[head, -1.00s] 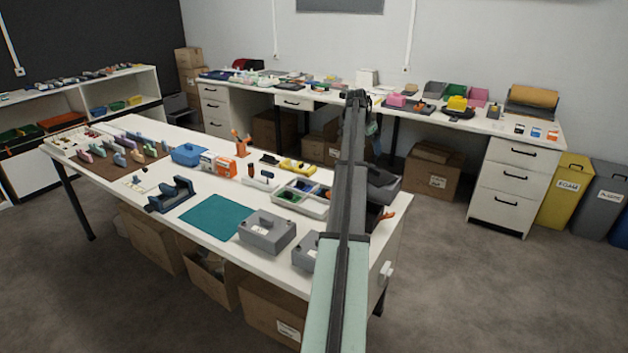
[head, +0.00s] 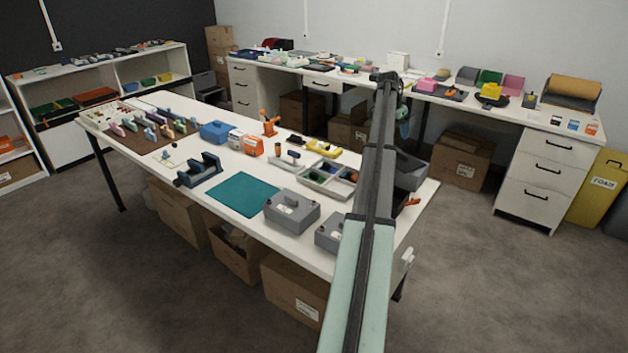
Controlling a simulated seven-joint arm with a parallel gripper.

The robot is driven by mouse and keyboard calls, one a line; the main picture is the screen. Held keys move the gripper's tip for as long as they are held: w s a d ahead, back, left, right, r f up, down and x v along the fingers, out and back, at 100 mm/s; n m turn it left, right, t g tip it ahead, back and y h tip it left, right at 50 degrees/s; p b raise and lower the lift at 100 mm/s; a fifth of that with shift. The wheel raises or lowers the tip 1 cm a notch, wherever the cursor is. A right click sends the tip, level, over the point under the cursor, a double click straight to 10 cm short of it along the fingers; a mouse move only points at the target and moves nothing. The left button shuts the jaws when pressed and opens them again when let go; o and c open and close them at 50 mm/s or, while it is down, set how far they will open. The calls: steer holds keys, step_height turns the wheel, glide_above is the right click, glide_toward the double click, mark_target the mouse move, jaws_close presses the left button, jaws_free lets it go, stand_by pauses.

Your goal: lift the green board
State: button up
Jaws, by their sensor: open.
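A flat teal-green sheet (head: 237,194) lies on the front edge side of the near white table in the head view. It is the only flat green panel I can make out on this table, and its thickness is hard to tell. My arm rises from the bottom of the view, right of the sheet, to a dark joint above the table. A small part of my arm hangs beyond that joint, well away from the sheet. My gripper's fingers are hidden behind the arm, and nothing of mine touches the sheet.
Grey boxes (head: 291,212) stand right of the sheet. A dark blue vise-like holder (head: 198,173) stands to its left. Behind it are a compartment tray (head: 322,178), a blue box (head: 214,132) and an orange-white box (head: 246,144). Cartons (head: 295,286) sit below the table.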

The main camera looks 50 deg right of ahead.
steer(key=n+t+y, duration=0.2)
steer(key=n+y, duration=0.2)
glide_above(316, 174)
step_height(316, 174, down, 13)
steer(key=shift+w+r, duration=0.15)
steer(key=shift+w+d+f, duration=0.1)
steer(key=shift+w+f, duration=0.05)
steer(key=shift+f, duration=1.5)
steer(key=shift+w+d+f, duration=0.1)
steer(key=shift+f, duration=1.5)
steer(key=shift+c, duration=0.5)
steer(key=c, duration=1.1)
